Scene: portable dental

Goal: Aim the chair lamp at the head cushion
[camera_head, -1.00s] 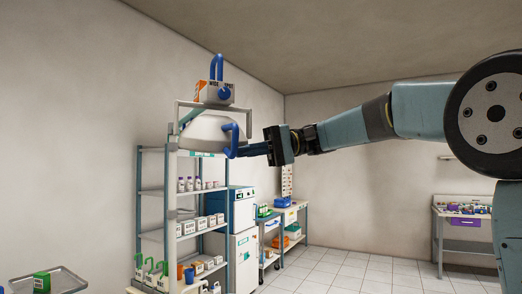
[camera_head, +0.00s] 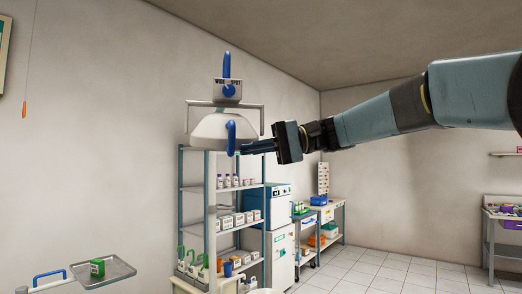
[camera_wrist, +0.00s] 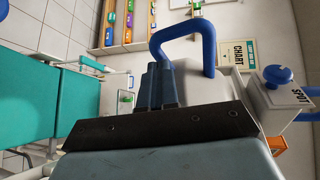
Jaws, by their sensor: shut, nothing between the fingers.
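The chair lamp has a white head (camera_head: 211,128) with a blue loop handle (camera_head: 231,137) on its front, and hangs in a pale frame in the head view. Its handle also shows large in the wrist view (camera_wrist: 184,32). My gripper (camera_head: 243,148) is at the right of the handle, fingers shut and empty. In the wrist view my closed fingers (camera_wrist: 158,83) are beside the handle, not around it; whether they touch it is unclear. Teal chair padding (camera_wrist: 75,106) shows at the left of the wrist view. I cannot tell which part is the head cushion.
A box with a blue knob (camera_head: 228,89) sits above the lamp head. A shelf rack (camera_head: 210,190) stands behind it. A tray (camera_head: 108,271) with a green box is at lower left. The tiled floor at right (camera_head: 370,270) is clear.

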